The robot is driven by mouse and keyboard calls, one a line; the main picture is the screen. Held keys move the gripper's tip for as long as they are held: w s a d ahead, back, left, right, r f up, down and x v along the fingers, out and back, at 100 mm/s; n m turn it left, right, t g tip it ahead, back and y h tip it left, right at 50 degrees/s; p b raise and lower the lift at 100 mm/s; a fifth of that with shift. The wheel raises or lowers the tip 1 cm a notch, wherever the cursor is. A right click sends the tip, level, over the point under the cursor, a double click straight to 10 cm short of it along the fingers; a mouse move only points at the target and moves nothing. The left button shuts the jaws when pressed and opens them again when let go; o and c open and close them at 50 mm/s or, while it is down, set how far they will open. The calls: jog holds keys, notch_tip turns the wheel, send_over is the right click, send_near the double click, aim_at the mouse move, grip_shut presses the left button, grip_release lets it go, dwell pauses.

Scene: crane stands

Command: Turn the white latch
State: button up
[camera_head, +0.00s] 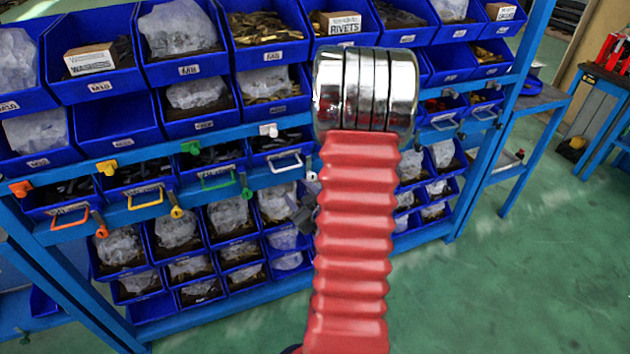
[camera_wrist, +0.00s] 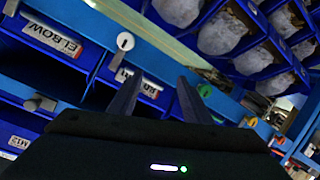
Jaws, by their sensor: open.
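A small white latch (camera_head: 268,130) sits on the blue rail above the drawer with the white handle (camera_head: 285,163). Another pale latch-like piece (camera_head: 312,178) shows at the lower right of that handle, partly beside my arm. In the wrist view a round white latch (camera_wrist: 125,41) with a dark slot sits on a blue rail; I cannot tell which of the two it is. My gripper (camera_wrist: 157,92) is open and empty, its two dark fingers apart. The latch lies beyond the left finger's tip, not between the fingers. In the head view my arm hides most of the gripper.
Orange (camera_head: 20,187), yellow (camera_head: 106,166) and green (camera_head: 190,147) latches line the same rail. Blue bins with bagged parts fill the rack above and below. An ELBOW-labelled bin (camera_wrist: 52,38) is near the gripper. Green floor (camera_head: 530,270) is open at the right.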

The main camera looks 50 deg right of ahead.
jog(key=s+d+f+m+t+h, duration=0.1)
jog(key=s+f, duration=0.1)
jog(key=s, duration=0.3)
jog(key=s+d+f+m+t+h, duration=0.1)
jog(key=s+d+f, duration=0.1)
jog(key=s, duration=0.3)
jog(key=shift+m+h, duration=0.3)
jog(key=shift+h, duration=0.1)
send_near(310, 169)
jog(key=w+d+f, duration=0.2)
jog(key=w+d, duration=0.1)
jog(key=w, duration=0.2)
jog(key=shift+s+a, duration=0.2)
